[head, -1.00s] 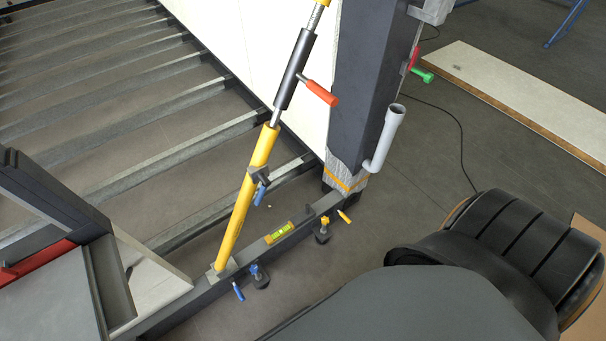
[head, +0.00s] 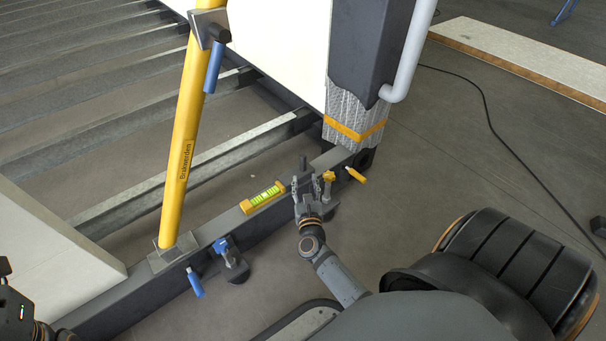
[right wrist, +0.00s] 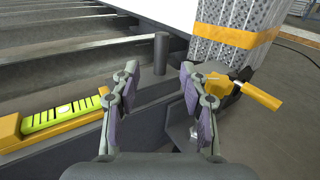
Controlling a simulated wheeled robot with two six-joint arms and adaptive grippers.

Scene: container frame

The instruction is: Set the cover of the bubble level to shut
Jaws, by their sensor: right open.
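The bubble level (head: 263,197) is a yellow bar with a bright green vial, lying along the top of the dark beam. It also shows at the left of the right wrist view (right wrist: 62,118). Its green vial is uncovered; I cannot clearly make out a cover. My right gripper (head: 313,182) is open and empty over the beam, just right of the level. In the right wrist view its fingers (right wrist: 157,88) stand apart, with a dark upright cylinder (right wrist: 161,53) beyond the gap. Part of my left arm shows at the left edge of the head view; its jaws cannot be made out.
A yellow prop (head: 184,140) stands on the beam left of the level. A blue-handled clamp (head: 230,258) and a yellow-handled clamp (right wrist: 240,90) flank the work area. A dark post (head: 365,60) with strapped padding rises at the beam's far end.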

